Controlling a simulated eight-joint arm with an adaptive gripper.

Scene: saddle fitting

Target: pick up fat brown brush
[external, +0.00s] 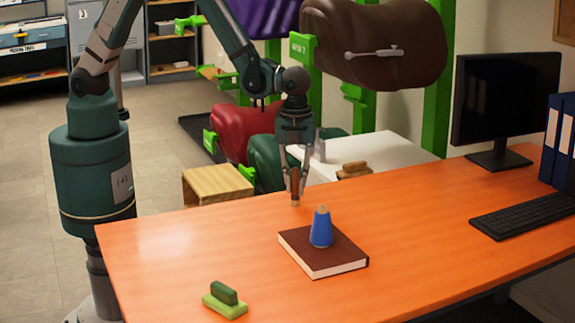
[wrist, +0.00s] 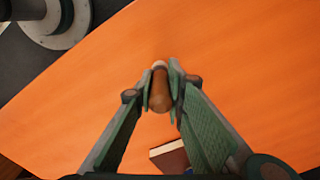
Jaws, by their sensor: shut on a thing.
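The fat brown brush (wrist: 160,92) is between the fingers of my gripper (wrist: 161,88) in the wrist view. It looks like a rounded brown body with a pale end. In the external view my gripper (external: 295,183) points straight down over the back part of the orange table, left of the book. The brush (external: 295,200) shows there only as a small brown piece at the fingertips, the rest hidden by the fingers. I cannot tell whether it touches the table.
A dark red book (external: 335,262) with a blue cone-shaped thing (external: 321,228) standing on it is close by. A green brush (external: 225,301) lies at the front left of the orange table (external: 180,245). A keyboard (external: 520,213) and monitor (external: 505,100) are at the right.

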